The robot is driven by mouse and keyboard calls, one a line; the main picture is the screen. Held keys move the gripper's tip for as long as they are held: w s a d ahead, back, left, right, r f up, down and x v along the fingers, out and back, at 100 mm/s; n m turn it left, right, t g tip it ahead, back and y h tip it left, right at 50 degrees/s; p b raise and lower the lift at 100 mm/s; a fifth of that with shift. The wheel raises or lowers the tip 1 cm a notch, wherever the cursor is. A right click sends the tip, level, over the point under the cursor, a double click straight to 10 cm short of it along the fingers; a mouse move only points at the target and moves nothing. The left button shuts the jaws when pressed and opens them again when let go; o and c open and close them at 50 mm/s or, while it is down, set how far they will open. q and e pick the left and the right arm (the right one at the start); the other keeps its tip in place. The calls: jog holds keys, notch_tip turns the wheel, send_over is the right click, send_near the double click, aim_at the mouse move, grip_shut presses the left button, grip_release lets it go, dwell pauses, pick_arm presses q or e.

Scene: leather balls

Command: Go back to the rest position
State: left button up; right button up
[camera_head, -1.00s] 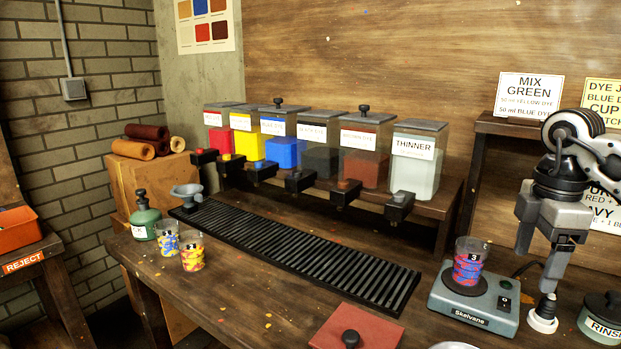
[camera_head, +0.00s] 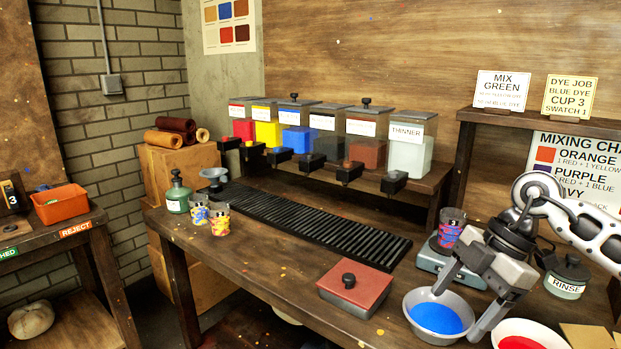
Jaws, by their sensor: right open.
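My right gripper (camera_head: 457,312) is open and empty at the lower right. It is in front of the hot plate and its fingers appear over or beside a grey bowl of blue dye (camera_head: 437,319). Whether they touch the bowl is unclear. Cup 3 (camera_head: 450,229), with a red and blue pattern, stands upright on the grey plate device (camera_head: 432,258), which my right gripper partly hides. My left gripper is not in view.
Near my right arm are a RINSE jar (camera_head: 567,280), a bowl of red dye (camera_head: 525,342) and a red-lidded box (camera_head: 354,290). A black slatted rack (camera_head: 310,226), two patterned cups and a green bottle (camera_head: 178,195) stand farther left.

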jog(key=s+a+f+n+t+y, duration=0.1)
jog(key=s+a+y, duration=0.1)
jog(key=a+y, duration=0.7)
jog(key=s+a+n+t+y, duration=0.1)
jog(key=s+a+t+y, duration=0.3)
jog(key=a, duration=0.8)
jog(key=w+d+f+m+t+h, duration=0.1)
jog(key=d+f+m+t+h, duration=0.5)
jog(key=f+m+t+h, duration=0.8)
jog(key=s+d+f+m+g, duration=0.4)
jog(key=s+f+g, duration=0.4)
jog(key=s+f, duration=0.3)
jog(key=shift+s+m+h, duration=0.4)
jog(key=shift+m, duration=0.4)
